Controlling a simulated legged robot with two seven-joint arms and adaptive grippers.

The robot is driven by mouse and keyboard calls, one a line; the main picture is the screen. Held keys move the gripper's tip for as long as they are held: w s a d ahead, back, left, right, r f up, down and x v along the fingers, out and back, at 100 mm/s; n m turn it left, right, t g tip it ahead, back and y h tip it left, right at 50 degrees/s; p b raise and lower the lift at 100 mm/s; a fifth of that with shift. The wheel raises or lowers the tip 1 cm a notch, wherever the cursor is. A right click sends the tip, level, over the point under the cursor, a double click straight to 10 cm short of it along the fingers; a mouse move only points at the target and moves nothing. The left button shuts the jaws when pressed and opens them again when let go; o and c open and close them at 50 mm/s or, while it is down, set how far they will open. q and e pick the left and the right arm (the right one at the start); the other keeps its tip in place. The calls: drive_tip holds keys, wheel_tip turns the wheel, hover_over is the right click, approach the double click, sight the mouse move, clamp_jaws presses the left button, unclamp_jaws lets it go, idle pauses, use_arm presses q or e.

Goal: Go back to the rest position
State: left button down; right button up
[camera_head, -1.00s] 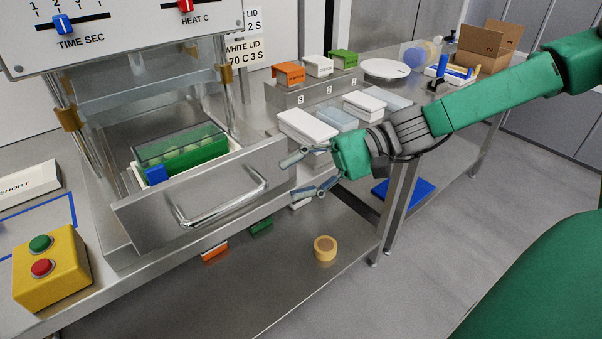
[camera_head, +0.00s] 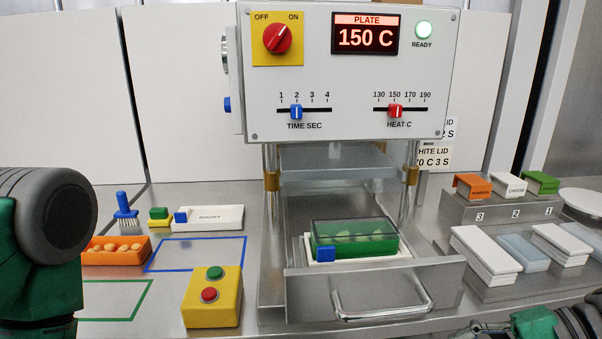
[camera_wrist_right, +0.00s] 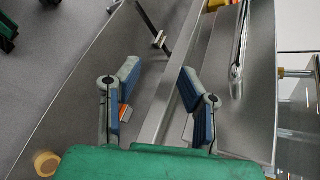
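My right gripper (camera_wrist_right: 160,68) is open and empty in the right wrist view, its two blue-padded fingers apart. In the head view only part of it (camera_head: 480,328) shows, at the bottom right edge, near the drawer's front right corner. A part of my left arm (camera_head: 40,250) fills the left edge of the head view, but my left gripper is out of sight. The pulled-out metal drawer (camera_head: 440,275) of the sealing press holds a green tray with a clear lid (camera_head: 352,240). In the right wrist view the drawer handle (camera_wrist_right: 237,60) is to the right, apart from the fingers.
The press panel (camera_head: 340,80) reads 150 C with a lit ready lamp. A yellow button box (camera_head: 213,298) stands left of the drawer. An orange tray of pasta (camera_head: 105,258) is further left. Lids and white boxes (camera_head: 485,255) stand at right. Lower shelf shows a yellow roll (camera_wrist_right: 46,163).

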drive_tip(key=s+f+n+g+h, duration=0.1)
drive_tip(key=s+f+n+h, duration=0.2)
drive_tip(key=f, duration=0.5)
drive_tip(key=s+d+f+n+h, duration=0.1)
drive_tip(key=s+f+n+h, duration=0.2)
drive_tip(key=s+f, duration=0.4)
drive_tip(key=s+f+n+g+h, duration=0.1)
drive_tip(key=s+f+n+h, duration=0.3)
drive_tip(key=f, duration=0.5)
drive_tip(key=shift+s+d+g+h, duration=0.2)
drive_tip(key=shift+s+g+h, duration=0.1)
drive_tip(key=shift+s+h, duration=0.65)
